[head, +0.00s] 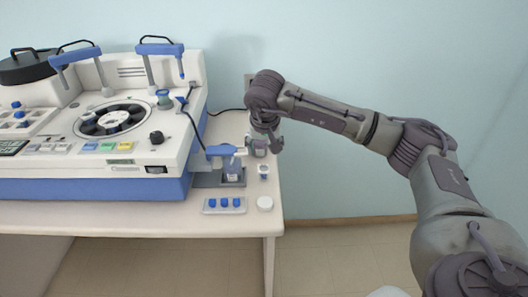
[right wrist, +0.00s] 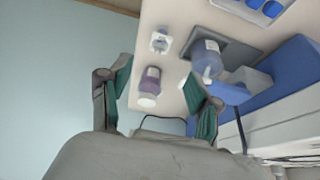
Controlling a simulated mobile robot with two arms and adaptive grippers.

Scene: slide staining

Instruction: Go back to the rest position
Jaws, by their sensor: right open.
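My right gripper (head: 264,144) hangs at the right end of the table, its arm coming in from the right. In the right wrist view its two green-padded fingers (right wrist: 158,88) stand open and apart. A small bottle with a purple band (right wrist: 151,82) shows between them, with a gap on each side. I cannot tell how deep it sits between the fingers. In the head view the bottle (head: 260,149) is partly hidden by the gripper. My left gripper is not in view.
A white and blue staining machine (head: 150,184) fills the table's left. Right of the table is open floor.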

